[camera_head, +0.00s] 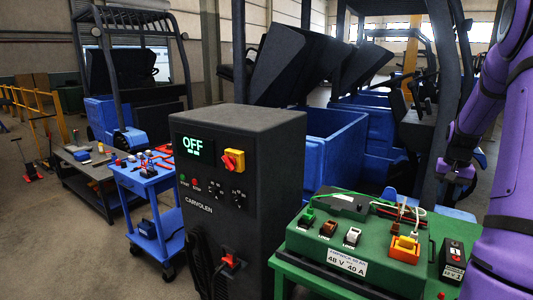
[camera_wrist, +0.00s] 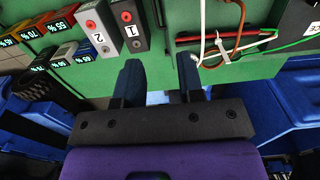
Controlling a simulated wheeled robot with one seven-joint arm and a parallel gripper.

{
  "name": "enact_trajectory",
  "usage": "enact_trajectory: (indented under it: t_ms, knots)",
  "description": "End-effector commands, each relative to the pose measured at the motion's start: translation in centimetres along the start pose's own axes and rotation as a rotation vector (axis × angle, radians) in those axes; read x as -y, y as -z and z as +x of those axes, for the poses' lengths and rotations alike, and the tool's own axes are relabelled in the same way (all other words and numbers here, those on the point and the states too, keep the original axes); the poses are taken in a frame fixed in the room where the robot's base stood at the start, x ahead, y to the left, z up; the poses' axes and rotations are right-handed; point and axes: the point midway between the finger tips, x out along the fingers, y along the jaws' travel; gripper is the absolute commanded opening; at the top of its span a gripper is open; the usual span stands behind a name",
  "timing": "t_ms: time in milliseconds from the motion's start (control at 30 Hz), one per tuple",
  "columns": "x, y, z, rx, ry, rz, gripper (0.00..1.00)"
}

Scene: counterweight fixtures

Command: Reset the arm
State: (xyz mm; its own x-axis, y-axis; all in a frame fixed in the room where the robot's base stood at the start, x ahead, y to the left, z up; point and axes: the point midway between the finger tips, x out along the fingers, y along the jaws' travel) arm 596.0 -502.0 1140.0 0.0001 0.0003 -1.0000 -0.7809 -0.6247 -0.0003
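My purple arm (camera_head: 505,130) stands at the right edge of the head view. My gripper (camera_wrist: 160,68) shows in the wrist view with its two dark fingers spread apart and nothing between them. The fingertips are over or close to the edge of a green bench (camera_wrist: 170,72); I cannot tell whether they touch it. In the head view the gripper is mostly hidden or dark beside the green bench (camera_head: 335,262).
A dark cabinet (camera_head: 245,190) reading OFF stands left of the bench. The bench bears an orange connector (camera_head: 404,250), cables and a black box (camera_head: 452,262). A blue cart (camera_head: 145,182) stands left.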

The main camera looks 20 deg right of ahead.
Motion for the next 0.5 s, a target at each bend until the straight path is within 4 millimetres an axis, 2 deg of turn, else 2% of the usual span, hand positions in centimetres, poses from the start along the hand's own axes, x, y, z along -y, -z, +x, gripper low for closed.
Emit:
enact_trajectory:
  t_ms: [67, 500]
  knots:
    - [0.0, 0.0, 0.0, 0.0, 0.0, 0.0, 0.35]
    - [4.1, -2.8, -3.8, -0.042, -0.003, -0.08, 0.35]
